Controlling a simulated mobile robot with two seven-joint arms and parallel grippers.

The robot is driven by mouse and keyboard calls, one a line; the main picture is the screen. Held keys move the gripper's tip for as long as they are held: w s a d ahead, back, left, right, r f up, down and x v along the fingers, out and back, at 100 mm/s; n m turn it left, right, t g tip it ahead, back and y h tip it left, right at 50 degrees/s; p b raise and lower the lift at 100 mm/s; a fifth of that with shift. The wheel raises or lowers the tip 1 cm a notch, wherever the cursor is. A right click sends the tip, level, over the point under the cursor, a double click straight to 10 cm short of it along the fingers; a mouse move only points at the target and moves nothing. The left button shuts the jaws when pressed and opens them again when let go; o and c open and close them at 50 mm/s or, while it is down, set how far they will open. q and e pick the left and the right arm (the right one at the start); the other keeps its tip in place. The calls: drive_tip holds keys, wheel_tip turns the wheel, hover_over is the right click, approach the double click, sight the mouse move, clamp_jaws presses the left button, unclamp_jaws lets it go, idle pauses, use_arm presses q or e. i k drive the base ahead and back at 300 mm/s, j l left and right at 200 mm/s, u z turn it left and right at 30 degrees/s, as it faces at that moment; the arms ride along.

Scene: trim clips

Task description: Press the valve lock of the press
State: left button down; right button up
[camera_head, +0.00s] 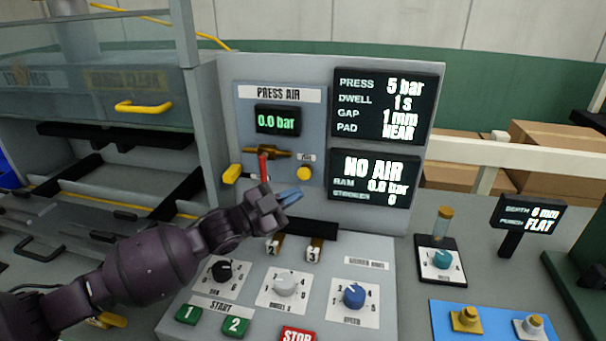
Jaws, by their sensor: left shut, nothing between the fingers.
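The press air panel (245,105) stands upright behind the console, with a brass valve (266,153) and a red lever (264,168) pointing down from it. A round yellow knob (305,173) sits right of the lever under a small label I cannot read; it may be the valve lock. A yellow block (231,174) is left of the lever. My left gripper (289,197) is shut and empty, with bluish fingertips just below the yellow knob in the picture; I cannot tell whether they touch the panel. It hides the lever's lower surroundings. My right gripper is out of view.
The small display (277,120) reads 0.0 bar and the lower screen (375,178) reads NO AIR. Below my arm, the console holds several dials, green start buttons (235,326) and a red stop button (298,334). The open press bay (100,150) is at left.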

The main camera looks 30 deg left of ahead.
sight(233, 172)
drive_tip(key=k+l, duration=0.2)
drive_tip(key=k, duration=0.3)
drive_tip(key=k+l, duration=0.15)
drive_tip(key=k, duration=0.3)
